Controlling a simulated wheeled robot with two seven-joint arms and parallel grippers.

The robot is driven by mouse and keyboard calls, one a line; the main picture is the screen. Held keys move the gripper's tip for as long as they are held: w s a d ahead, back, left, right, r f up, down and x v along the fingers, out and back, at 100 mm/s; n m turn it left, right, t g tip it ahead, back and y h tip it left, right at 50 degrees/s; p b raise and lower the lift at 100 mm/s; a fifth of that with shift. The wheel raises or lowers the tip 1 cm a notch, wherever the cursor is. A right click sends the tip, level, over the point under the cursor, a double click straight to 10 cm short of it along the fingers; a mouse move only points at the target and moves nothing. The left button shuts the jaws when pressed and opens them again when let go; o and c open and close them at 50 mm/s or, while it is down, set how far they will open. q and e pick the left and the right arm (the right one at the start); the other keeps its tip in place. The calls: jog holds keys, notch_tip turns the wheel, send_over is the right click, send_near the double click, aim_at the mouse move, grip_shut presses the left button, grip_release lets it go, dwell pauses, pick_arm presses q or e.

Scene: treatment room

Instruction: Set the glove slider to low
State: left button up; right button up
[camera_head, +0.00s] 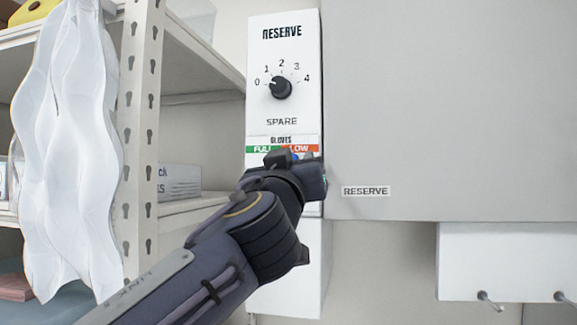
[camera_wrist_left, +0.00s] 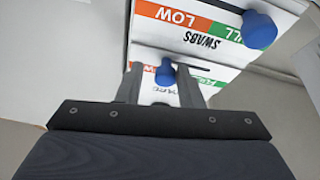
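My right gripper is not in view.
A SWABS slider with a blue knob (camera_wrist_left: 259,29) near its FULL end is beside the glove slider. Above the glove slider is a black RESERVE dial (camera_head: 281,88). A shelf post (camera_head: 140,120) and white hanging sheet (camera_head: 70,150) stand at left. A grey cabinet (camera_head: 450,110) fills the right.

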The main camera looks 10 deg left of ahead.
pick_arm(q)
jog(key=shift+o, duration=0.6)
jog(key=shift+d, duration=0.1)
jog(key=shift+a, duration=0.2)
jog(key=b+v, duration=0.4)
jog(key=v, duration=0.4)
jog(key=shift+b, duration=0.35)
